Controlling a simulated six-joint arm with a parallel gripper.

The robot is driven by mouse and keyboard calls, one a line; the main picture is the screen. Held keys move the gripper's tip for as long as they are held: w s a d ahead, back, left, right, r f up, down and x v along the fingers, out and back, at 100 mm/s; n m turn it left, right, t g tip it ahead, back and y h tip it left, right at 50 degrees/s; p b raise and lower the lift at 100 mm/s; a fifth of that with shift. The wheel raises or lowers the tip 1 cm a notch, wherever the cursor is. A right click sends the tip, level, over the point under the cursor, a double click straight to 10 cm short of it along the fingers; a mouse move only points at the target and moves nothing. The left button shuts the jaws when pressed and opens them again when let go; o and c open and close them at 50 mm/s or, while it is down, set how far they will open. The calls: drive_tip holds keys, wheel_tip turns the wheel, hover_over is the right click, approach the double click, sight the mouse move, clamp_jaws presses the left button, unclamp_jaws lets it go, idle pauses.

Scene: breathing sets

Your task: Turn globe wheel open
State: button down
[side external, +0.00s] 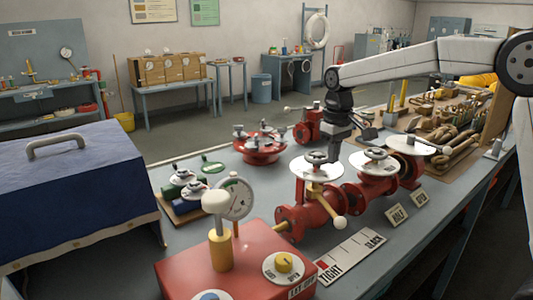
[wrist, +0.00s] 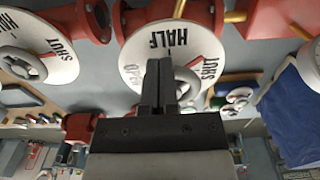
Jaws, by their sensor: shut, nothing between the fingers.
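My gripper (side external: 334,160) points down with its fingers shut and empty, just beside the small dark wheel (side external: 316,157) on the nearest red valve (side external: 312,210). That valve's white dial (side external: 300,172) lies under the wheel. In the wrist view, my closed fingers (wrist: 159,68) overlap this dial (wrist: 145,50), marked HALF, SHUT and OPEN. They hide part of its grey wheel (wrist: 187,85); I cannot tell whether they touch it. A second wheel and dial (side external: 375,162) stand on the middle valve. The placards are too small to tell surely which wheel is the globe one.
A yellow lever with a pale ball end (side external: 340,222) juts from the nearest valve. A third valve (side external: 411,146) stands farther right. A red box with a gauge (side external: 235,198) is in front, and a blue-covered case (side external: 75,185) at left. A TIGHT–SLACK plate (side external: 352,255) lies on the bench.

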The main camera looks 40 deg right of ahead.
drive_tip(key=shift+w+d, duration=0.2)
drive_tip(key=shift+d, duration=0.25)
idle(0.6)
drive_tip(key=shift+s, duration=0.1)
drive_tip(key=shift+s+d, duration=0.2)
drive_tip(key=shift+s, duration=0.05)
drive_tip(key=shift+r, duration=0.1)
drive_tip(key=shift+r, duration=2.95)
drive_tip(key=shift+a, duration=0.15)
drive_tip(key=a, duration=0.2)
drive_tip(key=a+r, duration=0.1)
drive_tip(key=a, duration=0.1)
